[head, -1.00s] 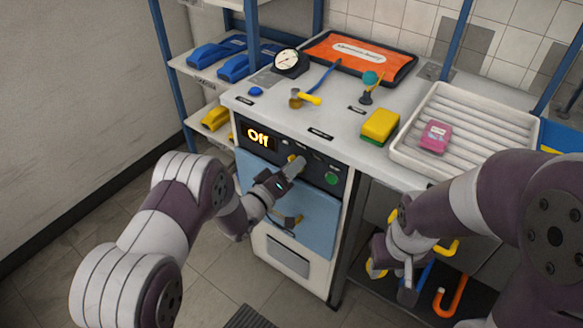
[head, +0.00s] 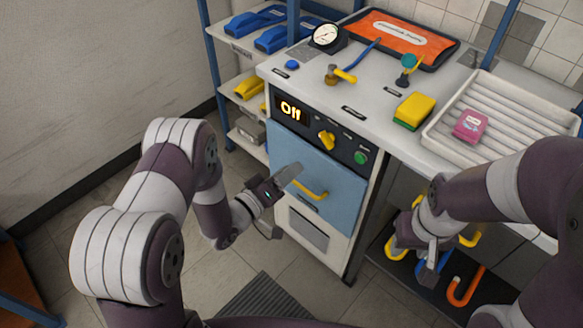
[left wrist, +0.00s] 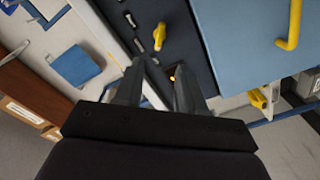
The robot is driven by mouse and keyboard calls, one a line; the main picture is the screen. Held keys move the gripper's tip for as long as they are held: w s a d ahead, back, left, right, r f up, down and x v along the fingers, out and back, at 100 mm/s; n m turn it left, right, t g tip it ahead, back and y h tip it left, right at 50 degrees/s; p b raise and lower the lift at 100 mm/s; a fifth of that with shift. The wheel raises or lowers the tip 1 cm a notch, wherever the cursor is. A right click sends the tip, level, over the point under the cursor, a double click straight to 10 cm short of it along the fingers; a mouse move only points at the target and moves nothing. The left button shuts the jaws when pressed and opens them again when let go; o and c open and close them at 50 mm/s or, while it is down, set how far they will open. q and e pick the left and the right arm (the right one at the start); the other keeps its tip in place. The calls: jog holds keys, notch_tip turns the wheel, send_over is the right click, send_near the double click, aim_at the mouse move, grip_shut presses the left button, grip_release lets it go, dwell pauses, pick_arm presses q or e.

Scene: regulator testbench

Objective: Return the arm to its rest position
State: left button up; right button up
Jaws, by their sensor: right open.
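My left gripper (head: 290,175) hangs in front of the blue door (head: 335,190) of the test bench, apart from the control panel. In the left wrist view its two dark fingers (left wrist: 162,72) stand apart with nothing between them. The yellow knob (head: 326,140) on the panel is clear of the gripper; it also shows in the left wrist view (left wrist: 159,37).
A yellow door handle (head: 311,192) is close to my left gripper. A green button (head: 361,157) is on the panel. A gauge (head: 326,36), a sponge (head: 414,110) and a white tray (head: 480,145) are on the bench top. Open floor lies left of the bench.

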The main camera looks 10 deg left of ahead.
pick_arm(q)
jog(key=s+a+f+m+g+y, duration=0.2)
jog(key=a+f+g+y, duration=0.15)
jog(key=f, duration=0.55)
jog(key=s+a+f+m+g+y, duration=0.1)
jog(key=s+a+g+y, duration=0.4)
jog(key=a+g+y, duration=0.1)
jog(key=s+a+r+g+y, duration=0.1)
jog(key=s+a+r+g, duration=0.1)
jog(key=s+r+g, duration=0.55)
jog(key=s+r+t+p, duration=0.2)
jog(key=r+p, duration=0.7)
jog(key=r, duration=0.4)
jog(key=s+r+t+p, duration=0.1)
jog(key=r+p, duration=0.9)
jog(key=r, duration=0.3)
jog(key=shift+s+d+r+t, duration=0.2)
jog(key=shift+s+d+t, duration=0.1)
jog(key=shift+s+t, duration=0.1)
